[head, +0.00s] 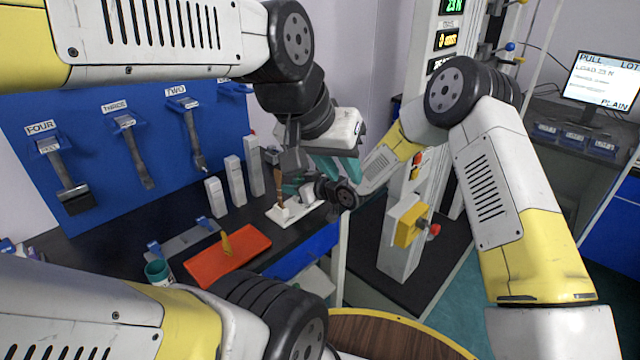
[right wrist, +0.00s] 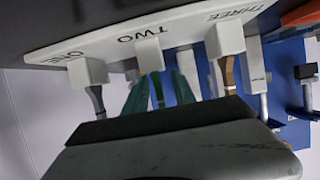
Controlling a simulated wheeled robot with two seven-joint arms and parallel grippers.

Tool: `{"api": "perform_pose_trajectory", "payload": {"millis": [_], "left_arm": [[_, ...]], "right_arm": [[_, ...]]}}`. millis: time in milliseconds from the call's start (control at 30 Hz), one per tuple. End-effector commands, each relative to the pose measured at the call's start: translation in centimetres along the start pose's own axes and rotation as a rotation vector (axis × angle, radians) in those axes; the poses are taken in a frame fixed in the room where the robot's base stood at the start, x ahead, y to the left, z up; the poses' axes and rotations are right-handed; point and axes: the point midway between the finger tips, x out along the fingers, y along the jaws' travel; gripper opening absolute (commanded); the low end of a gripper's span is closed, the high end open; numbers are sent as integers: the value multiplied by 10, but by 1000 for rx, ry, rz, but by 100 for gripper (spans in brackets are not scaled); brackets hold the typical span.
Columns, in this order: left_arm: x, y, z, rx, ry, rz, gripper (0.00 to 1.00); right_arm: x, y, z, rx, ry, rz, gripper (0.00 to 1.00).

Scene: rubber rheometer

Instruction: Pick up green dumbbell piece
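In the right wrist view a white rack (right wrist: 110,42) marked ONE, TWO and THREE has a piece at each block. The thin green dumbbell piece (right wrist: 158,92) is at the TWO block. My right gripper (right wrist: 161,76) has its teal fingers on either side of this piece, with gaps showing, so it looks open around it. In the head view my right gripper (head: 292,188) is low over the rack (head: 284,214) and hides the green piece. My left gripper (head: 338,168) hangs just right of and above it, its teal fingers apart and apparently empty.
A brown piece (head: 279,184) stands at the rack, close to my right gripper. A red-orange tray (head: 232,258) lies on the dark bench. White blocks (head: 234,178) stand behind, before a blue tool board (head: 85,115). The testing machine (head: 405,235) stands to the right.

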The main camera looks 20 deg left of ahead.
Motion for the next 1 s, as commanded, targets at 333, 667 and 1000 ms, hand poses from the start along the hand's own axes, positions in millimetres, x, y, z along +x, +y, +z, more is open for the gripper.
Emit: {"api": "perform_pose_trajectory", "payload": {"millis": [333, 667, 1000], "left_arm": [[0, 0, 0, 0, 0, 0, 27], [0, 0, 0, 0, 0, 0, 27], [0, 0, 0, 0, 0, 0, 27]], "right_arm": [[0, 0, 0, 0, 0, 0, 2], [0, 0, 0, 0, 0, -1, 0], [-7, 0, -18, -2, 3, -1, 0]]}}
